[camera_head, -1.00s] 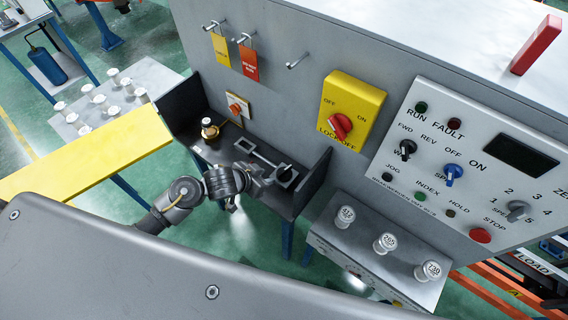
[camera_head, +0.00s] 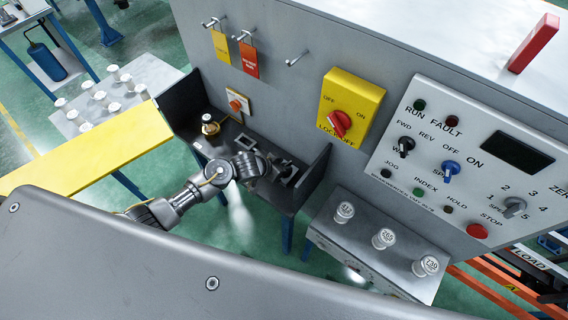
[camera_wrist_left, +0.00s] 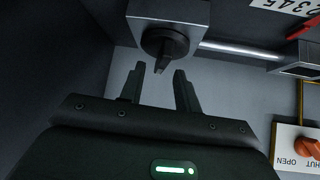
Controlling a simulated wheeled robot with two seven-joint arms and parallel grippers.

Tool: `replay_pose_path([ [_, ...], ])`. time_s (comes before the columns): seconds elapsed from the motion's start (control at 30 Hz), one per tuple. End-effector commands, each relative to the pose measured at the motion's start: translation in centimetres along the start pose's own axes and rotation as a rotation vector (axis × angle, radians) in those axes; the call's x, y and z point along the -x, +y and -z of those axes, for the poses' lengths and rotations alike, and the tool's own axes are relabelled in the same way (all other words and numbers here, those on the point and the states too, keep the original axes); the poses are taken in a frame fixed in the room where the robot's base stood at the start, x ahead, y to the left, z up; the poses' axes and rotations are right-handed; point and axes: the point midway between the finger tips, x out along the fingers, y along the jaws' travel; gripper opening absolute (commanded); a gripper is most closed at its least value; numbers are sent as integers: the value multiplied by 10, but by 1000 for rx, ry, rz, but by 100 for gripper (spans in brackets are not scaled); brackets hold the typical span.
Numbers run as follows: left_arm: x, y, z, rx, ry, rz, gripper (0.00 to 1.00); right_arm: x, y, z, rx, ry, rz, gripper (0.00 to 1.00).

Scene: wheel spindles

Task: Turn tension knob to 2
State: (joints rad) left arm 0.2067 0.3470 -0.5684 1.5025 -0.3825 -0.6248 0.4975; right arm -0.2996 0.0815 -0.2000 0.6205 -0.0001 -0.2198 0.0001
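A dark knob (camera_wrist_left: 166,50) with a narrow pointed grip projects from a grey block (camera_wrist_left: 190,14) at the top of the left wrist view. I take it for the tension knob; its setting cannot be read. My left gripper (camera_wrist_left: 158,73) is open, its two dark fingers pointing at the knob, one to each side of its tip. The gap between them looks empty, and I cannot tell whether either touches the knob. In the head view the left gripper (camera_head: 280,164) is over the right end of the dark shelf, largely covering the knob's area. My right gripper is not in view.
Dark side walls bound the shelf (camera_head: 230,140). A brass-based spindle (camera_head: 209,124) stands at its left. An orange knob (camera_wrist_left: 309,147) on an OPEN/SHUT plate is at right in the wrist view. A number plate (camera_wrist_left: 287,6) shows above. White-capped weights (camera_head: 384,238) stand right.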

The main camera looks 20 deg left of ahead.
Motion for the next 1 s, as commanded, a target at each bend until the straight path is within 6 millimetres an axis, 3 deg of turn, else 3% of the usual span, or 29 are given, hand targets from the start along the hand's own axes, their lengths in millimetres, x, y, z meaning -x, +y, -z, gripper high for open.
replay_pose_path([
  [0.2,-13,0,1,-1,0,0,33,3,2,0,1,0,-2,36],
  [0.5,-15,0,0,-1,0,0,33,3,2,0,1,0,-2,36],
  [0.77,-15,0,0,-1,0,0,0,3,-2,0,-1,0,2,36],
  [1.0,-15,0,0,-6,0,-4,0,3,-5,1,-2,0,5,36],
])
